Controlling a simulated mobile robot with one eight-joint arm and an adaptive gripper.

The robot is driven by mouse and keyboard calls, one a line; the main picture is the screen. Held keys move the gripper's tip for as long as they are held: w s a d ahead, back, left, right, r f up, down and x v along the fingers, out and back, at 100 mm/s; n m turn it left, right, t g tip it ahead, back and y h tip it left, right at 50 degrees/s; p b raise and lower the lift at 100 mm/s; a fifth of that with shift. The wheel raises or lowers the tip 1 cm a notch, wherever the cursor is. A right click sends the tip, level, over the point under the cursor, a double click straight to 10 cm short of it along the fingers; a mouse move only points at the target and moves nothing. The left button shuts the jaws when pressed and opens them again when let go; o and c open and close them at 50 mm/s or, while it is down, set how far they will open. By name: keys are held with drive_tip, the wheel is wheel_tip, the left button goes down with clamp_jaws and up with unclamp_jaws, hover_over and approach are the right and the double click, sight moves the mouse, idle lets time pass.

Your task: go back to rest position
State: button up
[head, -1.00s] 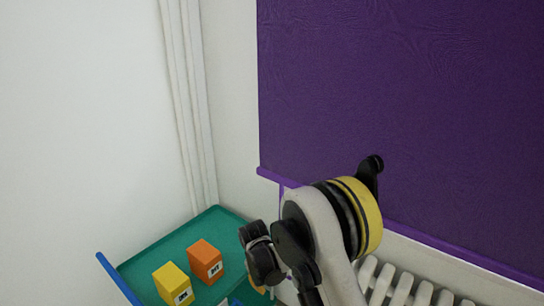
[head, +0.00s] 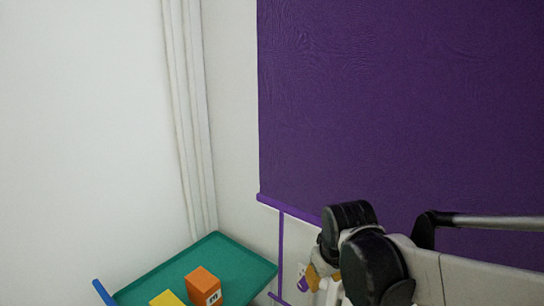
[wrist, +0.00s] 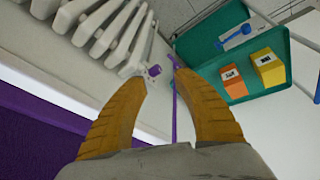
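My gripper (wrist: 160,85) shows in the wrist view with its two orange fingers spread apart and nothing between them. In the head view my arm is at the lower right, in front of the purple panel, and the gripper's fingertips cannot be made out clearly there. The gripper is to the right of the green tray (head: 232,262) and apart from it.
On the tray stand an orange box (head: 203,287) and a yellow box (head: 166,299). A white radiator (wrist: 112,30) and a purple panel (head: 400,100) are along the wall. A white wall corner is behind the tray.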

drive_tip(key=s+d+r+m+t, duration=0.1)
drive_tip(key=s+d+m, duration=0.1)
drive_tip(key=s, duration=0.5)
drive_tip(key=s+d+r+m+t, duration=0.1)
drive_tip(key=s+d, duration=0.3)
drive_tip(key=s, duration=0.4)
drive_tip(key=shift+d+r+m+t, duration=0.3)
drive_tip(key=shift+d+r+m, duration=0.05)
drive_tip(key=shift+m, duration=0.45)
idle(0.5)
